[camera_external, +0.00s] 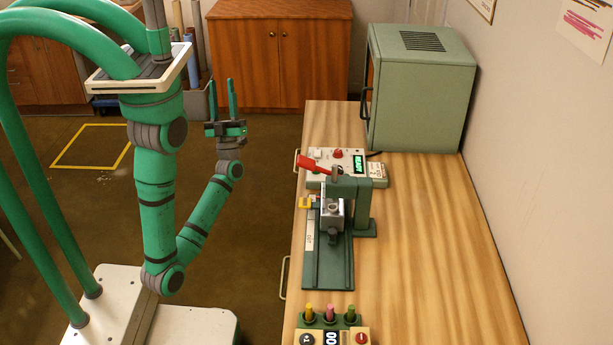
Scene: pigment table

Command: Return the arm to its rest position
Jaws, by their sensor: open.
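My gripper (223,98) is at the end of my green arm, left of the table and over the floor. Its two fingers point up and stand apart with nothing between them. The arm hangs down from the shoulder, bends at the elbow low down and rises again to the wrist. The gripper is apart from the table and everything on it.
The wooden table (420,260) runs along the right. It bears a green cabinet (421,95), a control box (337,162) with a lit display, a green press-like device (328,250) and a small rack (331,317) with coloured pegs. A wooden cupboard (279,55) stands behind. Floor around the gripper is clear.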

